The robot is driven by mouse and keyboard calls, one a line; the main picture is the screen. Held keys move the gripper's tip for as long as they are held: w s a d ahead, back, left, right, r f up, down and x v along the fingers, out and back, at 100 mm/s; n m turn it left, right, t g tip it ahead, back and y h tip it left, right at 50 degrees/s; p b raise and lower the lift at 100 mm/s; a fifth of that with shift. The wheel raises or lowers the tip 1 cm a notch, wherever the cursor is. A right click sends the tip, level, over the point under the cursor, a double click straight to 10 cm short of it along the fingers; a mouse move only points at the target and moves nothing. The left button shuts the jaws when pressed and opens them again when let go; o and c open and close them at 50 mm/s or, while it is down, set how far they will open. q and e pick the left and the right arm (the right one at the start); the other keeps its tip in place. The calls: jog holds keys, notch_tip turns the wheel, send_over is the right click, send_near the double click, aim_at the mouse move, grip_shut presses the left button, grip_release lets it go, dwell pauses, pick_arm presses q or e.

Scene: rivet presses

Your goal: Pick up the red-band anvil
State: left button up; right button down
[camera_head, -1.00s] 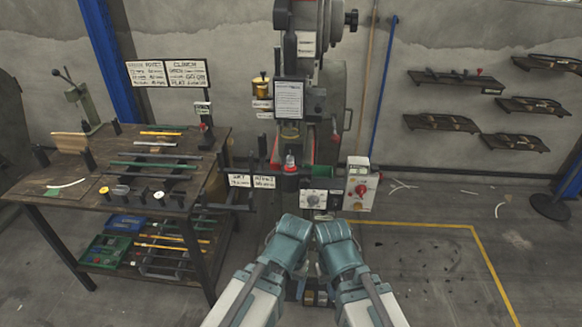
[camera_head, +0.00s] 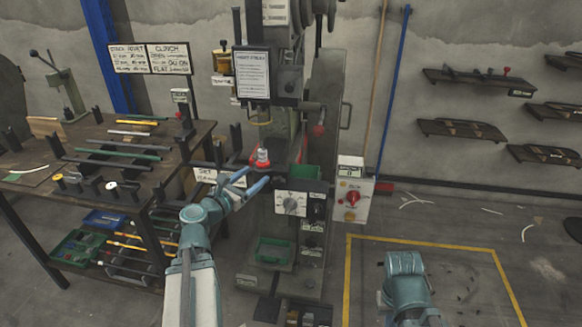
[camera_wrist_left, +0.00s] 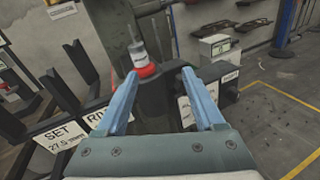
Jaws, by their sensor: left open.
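The red-band anvil (camera_head: 262,158), a small pale cylinder with a red band around its base, stands upright on the press's dark mount. It also shows in the left wrist view (camera_wrist_left: 143,68), just beyond the fingertips. My left gripper (camera_head: 256,178) is open and empty, its two blue fingers reaching toward the anvil from the front left. In the left wrist view the fingers (camera_wrist_left: 160,76) are spread, with the anvil nearer the left fingertip. I cannot tell whether a finger touches it. My right arm shows at lower right, but its fingers do not show.
The press column (camera_head: 310,140) rises behind the anvil. A dark workbench (camera_head: 100,178) with rods and spools stands left.

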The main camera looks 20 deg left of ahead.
aim_at(261, 157)
pick_arm(q)
jog(key=w+n, duration=0.1)
jog(key=w, duration=0.2)
jog(key=w+a+y, duration=0.1)
jog(key=w, duration=0.1)
jog(key=w+a+n, duration=0.1)
jog(key=w, duration=0.2)
jog(key=shift+w+r+n+t+y, duration=0.3)
jog(key=shift+w+t, duration=0.05)
jog(key=shift+t, duration=0.05)
jog(key=shift+w+a+r, duration=0.1)
jog(key=shift+w+r, duration=0.05)
jog(key=shift+w, duration=1.15)
jog(key=shift+w+a+r, duration=0.1)
jog(key=shift+w, duration=1.2)
jog(key=shift+d, duration=0.1)
grip_shut()
